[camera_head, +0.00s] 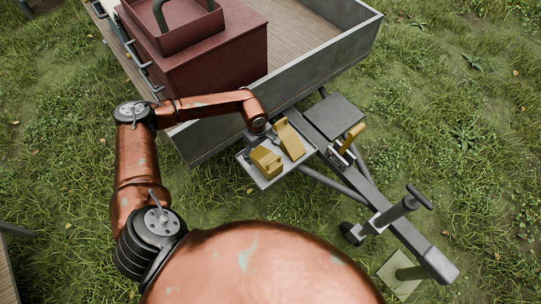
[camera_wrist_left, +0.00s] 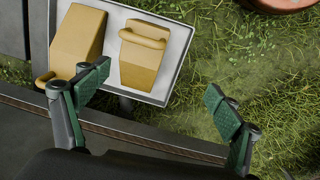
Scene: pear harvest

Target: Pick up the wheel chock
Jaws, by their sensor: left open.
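Two yellow wheel chocks lie in a shallow grey tray (camera_head: 248,164) on the trailer's front frame. In the head view, one chock (camera_head: 266,163) is at the tray's left and the other chock (camera_head: 290,142) at its right. The wrist view shows both, the left-hand one (camera_wrist_left: 78,42) and the right-hand one (camera_wrist_left: 142,62) with its rounded handle. My left gripper (camera_head: 262,138) is at the tray's trailer-side edge. In the wrist view its green-padded fingers (camera_wrist_left: 156,98) are wide apart and empty; one overlaps the lower end of the left-hand chock in the picture. My right gripper is out of view.
The grey trailer wall (camera_head: 330,58) stands close behind the tray, with a dark red box (camera_head: 215,60) inside it. Beside the tray are a flat grey box (camera_head: 334,116), a yellow-handled lever (camera_head: 352,136) and the drawbar with a jack (camera_head: 398,210). Grass lies around.

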